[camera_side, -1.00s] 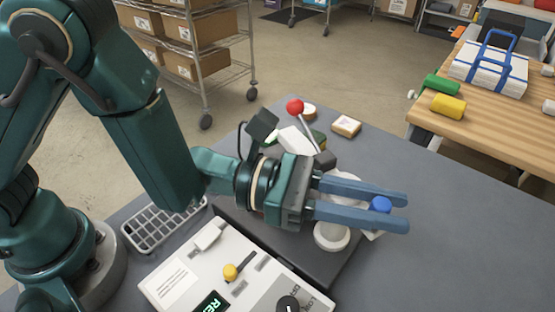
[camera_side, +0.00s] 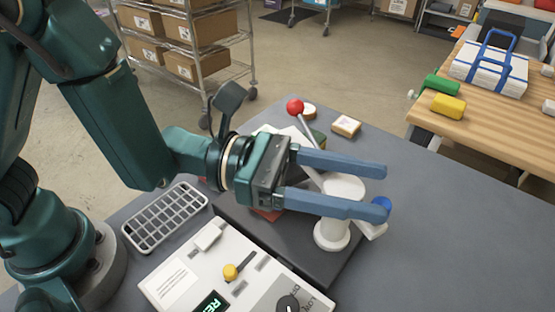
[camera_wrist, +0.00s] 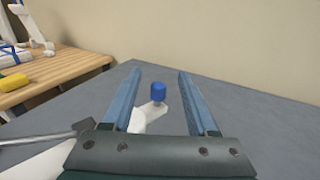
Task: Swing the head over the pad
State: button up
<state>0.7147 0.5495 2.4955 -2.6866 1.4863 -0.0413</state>
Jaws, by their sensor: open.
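The white press has a post (camera_side: 331,232) on a dark base. A white arm (camera_side: 374,230) reaches right from it with a blue knob (camera_side: 383,203) on top. A lever with a red ball (camera_side: 295,106) rises behind my gripper (camera_side: 386,191). The gripper is open and its blue fingers span above the post. In the side view the knob shows at the near fingertip; contact cannot be told. In the wrist view the knob (camera_wrist: 158,92) stands between the two fingers, with gaps on both sides. The head is largely hidden by my gripper, and the pad cannot be made out clearly.
A control box (camera_side: 205,275) with a yellow-knobbed lever stands in front. A grey grid tray (camera_side: 165,216) lies at left. A small block (camera_side: 347,125) is at the back of the grey table. The table's right side is clear. A wooden bench (camera_side: 500,125) stands beyond.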

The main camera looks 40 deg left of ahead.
jog(key=shift+r, duration=2.3)
